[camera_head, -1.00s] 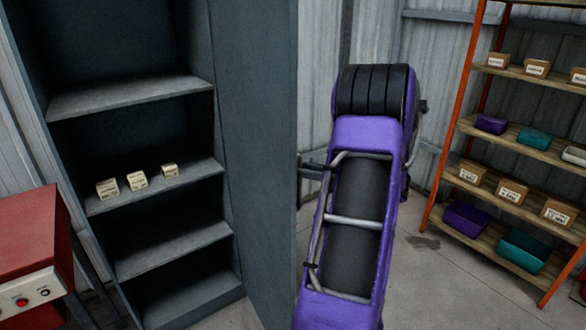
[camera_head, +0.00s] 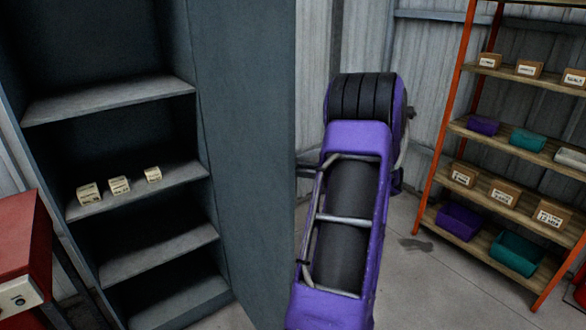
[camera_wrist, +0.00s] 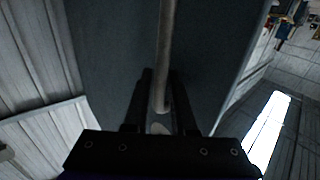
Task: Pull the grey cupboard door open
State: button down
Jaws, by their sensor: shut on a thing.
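The grey cupboard (camera_head: 178,55) stands at the left with its front open and shelves showing. Its grey door (camera_head: 245,150) stands swung wide out, its inner face towards the head camera. In the wrist view the door (camera_wrist: 105,45) fills the upper middle, with a pale bar handle (camera_wrist: 166,40) running down from the top. My gripper (camera_wrist: 160,85) is shut on the handle, one dark finger on each side of it. In the head view my gripper is mostly hidden behind the door edge and my arm.
Several small labelled boxes (camera_head: 119,185) sit on a cupboard shelf. A red machine (camera_head: 20,235) stands at the front left. An orange-framed rack (camera_head: 449,118) with boxes and bins stands at the right. Bare floor (camera_head: 408,275) lies between my arm and the rack.

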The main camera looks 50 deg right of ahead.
jog(key=shift+s+f, duration=0.2)
jog(key=c, duration=0.8)
grip_release()
jog(key=shift+s+d+r, duration=0.1)
jog(key=shift+c, duration=0.2)
jog(key=shift+r, duration=0.1)
jog(key=v, duration=1.7)
jog(key=shift+b, duration=0.3)
